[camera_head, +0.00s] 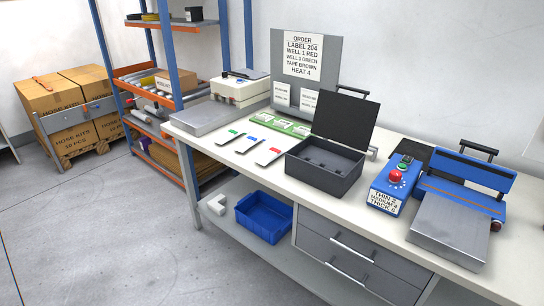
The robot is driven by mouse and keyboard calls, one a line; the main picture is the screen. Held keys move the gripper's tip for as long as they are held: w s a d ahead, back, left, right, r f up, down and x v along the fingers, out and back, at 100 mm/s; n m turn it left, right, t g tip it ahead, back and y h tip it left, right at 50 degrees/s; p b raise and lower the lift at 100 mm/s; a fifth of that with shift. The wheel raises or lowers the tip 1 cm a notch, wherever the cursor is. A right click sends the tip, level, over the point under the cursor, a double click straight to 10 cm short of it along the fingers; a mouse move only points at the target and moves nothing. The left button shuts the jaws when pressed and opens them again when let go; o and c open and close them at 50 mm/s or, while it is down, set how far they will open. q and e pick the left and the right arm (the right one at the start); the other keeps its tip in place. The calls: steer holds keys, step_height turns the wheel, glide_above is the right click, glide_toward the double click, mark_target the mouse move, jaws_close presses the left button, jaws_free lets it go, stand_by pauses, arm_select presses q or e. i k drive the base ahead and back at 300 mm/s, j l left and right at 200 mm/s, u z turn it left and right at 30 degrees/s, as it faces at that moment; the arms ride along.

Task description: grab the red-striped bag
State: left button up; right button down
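Three flat white bags lie side by side on the white workbench (225,165). The red-striped bag (268,155) is the rightmost, just left of the open dark grey case (322,173), with its red mark near its far end. Neither of my grippers is in view.
A green strip with white labels (278,125) lies behind the bags. A blue control box with a red button (394,188) and a blue sealer (465,182) stand right of the case. A blue bin (264,217) sits on the lower shelf.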

mark_target(271, 155)
steer(key=z, duration=1.15)
steer(key=j+z, duration=0.35)
steer(key=i+j+z, duration=0.1)
steer(key=j+z, duration=0.6)
steer(key=k+j+z, duration=0.1)
steer(key=j+z, duration=0.15)
steer(key=j, duration=0.2)
steer(key=k+j+z, duration=0.15)
steer(key=j+z, duration=0.15)
steer(key=j, duration=0.15)
steer(key=k+j, duration=0.1)
steer(key=j, duration=0.25)
steer(key=k+j+z, duration=0.15)
steer(key=j, duration=0.15)
steer(key=k+j, duration=0.1)
steer(key=j, duration=0.25)
